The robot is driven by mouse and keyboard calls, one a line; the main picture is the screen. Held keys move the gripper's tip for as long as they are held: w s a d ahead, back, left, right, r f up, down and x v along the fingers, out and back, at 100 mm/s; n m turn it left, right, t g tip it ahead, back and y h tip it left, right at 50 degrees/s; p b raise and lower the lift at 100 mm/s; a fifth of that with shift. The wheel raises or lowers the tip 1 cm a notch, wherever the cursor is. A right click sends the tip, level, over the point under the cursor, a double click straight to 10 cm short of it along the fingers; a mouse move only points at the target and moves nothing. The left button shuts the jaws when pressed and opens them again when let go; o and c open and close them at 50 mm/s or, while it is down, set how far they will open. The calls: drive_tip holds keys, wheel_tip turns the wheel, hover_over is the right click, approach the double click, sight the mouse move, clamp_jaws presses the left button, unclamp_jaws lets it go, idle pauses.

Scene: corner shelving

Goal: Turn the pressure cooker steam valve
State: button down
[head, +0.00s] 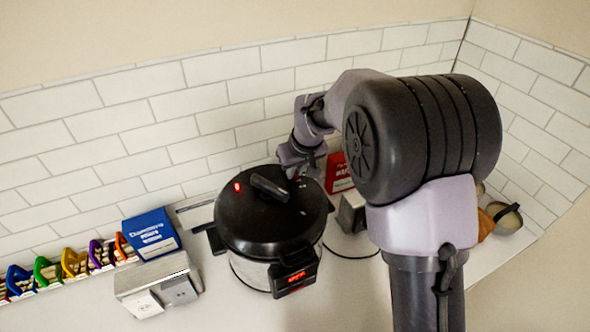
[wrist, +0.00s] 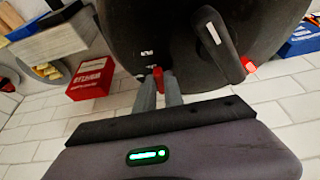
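The pressure cooker (head: 270,215) is round, with a black lid and a steel body, and stands upright on the counter. A black bar handle (head: 270,189) crosses its lid, and it also shows in the wrist view (wrist: 219,45). The steam valve (wrist: 158,78) is a small red piece at the lid's edge in the wrist view. My gripper (wrist: 160,84) has its two grey fingers close together on either side of it, seemingly closed on it. In the head view my gripper (head: 292,166) is at the lid's back right and hides the valve.
A second red piece (head: 237,186) sits on the lid left of the handle. A blue box (head: 150,234) and a grey box (head: 157,283) stand left of the cooker. A red box (head: 338,174) stands behind it to the right. The tiled wall (head: 150,137) is close behind.

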drive_tip(key=shift+d, duration=0.1)
drive_tip(key=shift+w+d+n+y+b, duration=0.25)
drive_tip(key=shift+n+y+b, duration=0.15)
drive_tip(key=shift+n, duration=0.6)
drive_tip(key=n, duration=0.2)
drive_tip(key=n+g+y, duration=0.1)
drive_tip(key=shift+w+d, duration=0.25)
drive_tip(key=shift+d, duration=0.1)
drive_tip(key=n, duration=0.1)
drive_tip(key=n+g+p, duration=0.1)
drive_tip(key=n, duration=0.1)
drive_tip(key=shift+w+d+r+y, duration=0.1)
drive_tip(key=shift+w+d+y, duration=0.1)
drive_tip(key=shift+w+y, duration=0.15)
drive_tip(key=shift+w+n+g+p, duration=0.2)
drive_tip(key=shift+n+g+p, duration=0.2)
drive_tip(key=shift+n+p, duration=0.45)
drive_tip(key=shift+n, duration=0.25)
drive_tip(key=c, duration=1.4)
unclamp_jaws()
drive_tip(key=shift+d, duration=0.1)
drive_tip(key=shift+c, duration=0.2)
